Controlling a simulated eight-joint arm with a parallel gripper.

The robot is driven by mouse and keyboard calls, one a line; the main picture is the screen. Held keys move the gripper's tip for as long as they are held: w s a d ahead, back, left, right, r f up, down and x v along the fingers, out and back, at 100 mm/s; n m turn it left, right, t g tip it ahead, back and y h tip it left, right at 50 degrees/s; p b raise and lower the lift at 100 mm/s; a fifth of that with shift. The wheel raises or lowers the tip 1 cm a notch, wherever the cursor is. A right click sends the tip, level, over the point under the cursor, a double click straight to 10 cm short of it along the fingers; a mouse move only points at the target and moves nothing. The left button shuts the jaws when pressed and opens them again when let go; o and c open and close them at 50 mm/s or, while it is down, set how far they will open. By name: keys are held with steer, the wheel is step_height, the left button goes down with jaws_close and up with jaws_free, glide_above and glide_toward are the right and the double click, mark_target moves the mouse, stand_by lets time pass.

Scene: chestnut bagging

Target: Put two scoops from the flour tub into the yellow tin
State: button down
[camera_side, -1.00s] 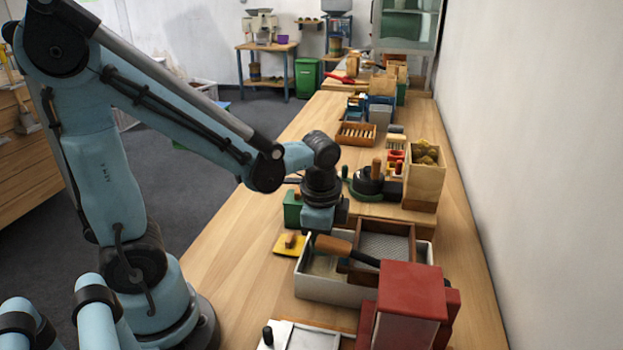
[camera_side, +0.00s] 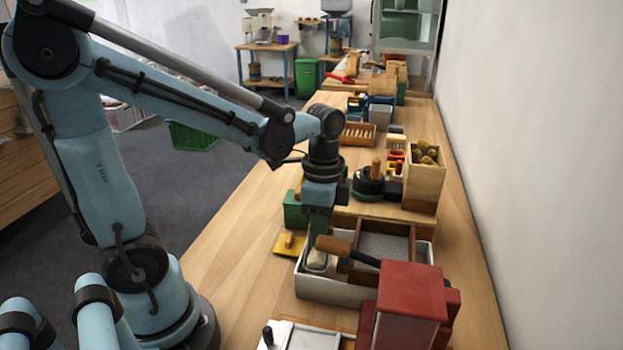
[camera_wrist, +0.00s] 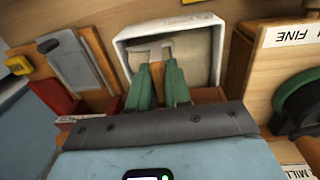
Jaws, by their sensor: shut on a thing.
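In the wrist view, my gripper (camera_wrist: 158,72) has two green fingers reaching over a white square tub (camera_wrist: 126,52) with pale beige contents (camera_wrist: 200,55). In the side view, my gripper (camera_side: 318,226) points down over the left part of a white tub (camera_side: 340,290). A pale rounded lump (camera_side: 317,260) shows below it. A flat yellow piece with a wooden knob (camera_side: 290,244) lies left of this tub; I cannot tell whether it belongs to the yellow tin.
A red box (camera_side: 410,300) stands in front. A green box (camera_side: 297,211), a black round device (camera_side: 370,183) and a wooden bin (camera_side: 424,180) stand behind. The bench's left side is clear.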

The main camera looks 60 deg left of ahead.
steer(key=shift+a+r, duration=0.1)
steer(key=shift+r, duration=2)
steer(key=shift+w+r, duration=0.1)
